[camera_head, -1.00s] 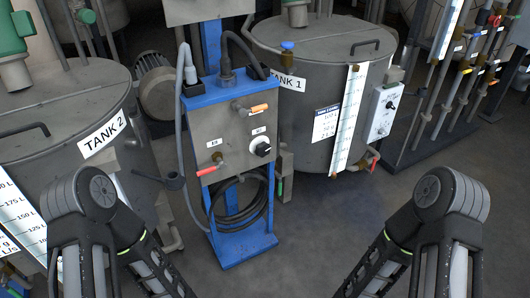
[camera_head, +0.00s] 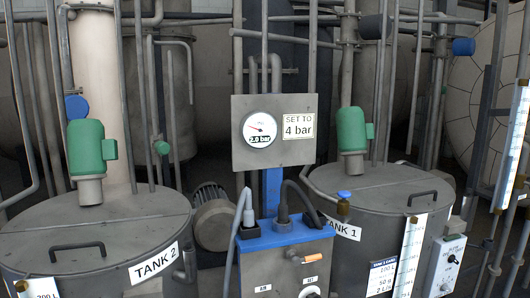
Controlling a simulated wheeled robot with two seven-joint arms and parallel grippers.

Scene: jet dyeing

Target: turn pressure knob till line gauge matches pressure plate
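The round line gauge (camera_head: 260,130) sits on a grey panel above the blue stand. Neither of my grippers is in view.
The blue-topped control box (camera_head: 284,234) stands between Tank 2 (camera_head: 95,240) on the left and Tank 1 (camera_head: 385,200) on the right. An orange-handled valve (camera_head: 305,257) and grey cables are on the box. Pipes and green motors rise behind.

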